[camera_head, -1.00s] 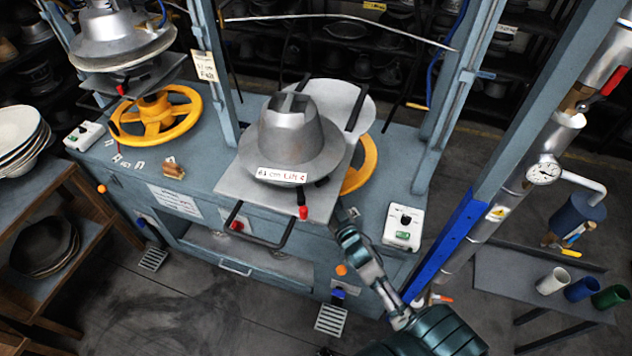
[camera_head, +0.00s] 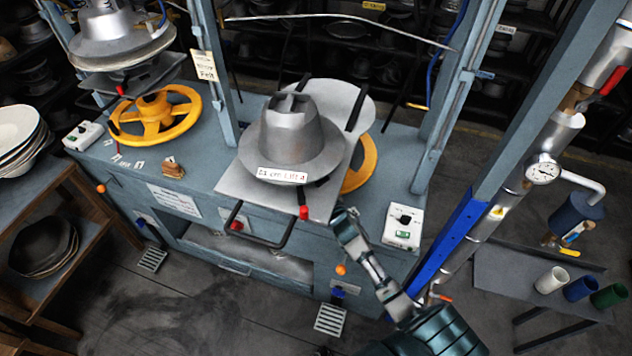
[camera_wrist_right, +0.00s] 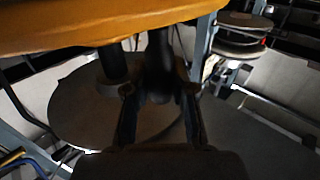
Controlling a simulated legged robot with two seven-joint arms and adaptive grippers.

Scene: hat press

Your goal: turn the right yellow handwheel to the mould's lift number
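The right yellow handwheel (camera_head: 361,164) is mostly hidden under the grey plate and the metal hat mould (camera_head: 292,130). My right gripper (camera_head: 345,212) is at the plate's front right corner, below and in front of the wheel. In the right wrist view the yellow rim (camera_wrist_right: 90,25) spans the top, close to my right gripper (camera_wrist_right: 158,105). The fingers stand apart, with a dark upright piece (camera_wrist_right: 160,70) between or behind them; contact cannot be told. My left gripper is out of view.
A black bar handle (camera_head: 262,240) and red knob (camera_head: 304,212) stick out at the plate's front. Another yellow handwheel (camera_head: 155,116) is at the left.

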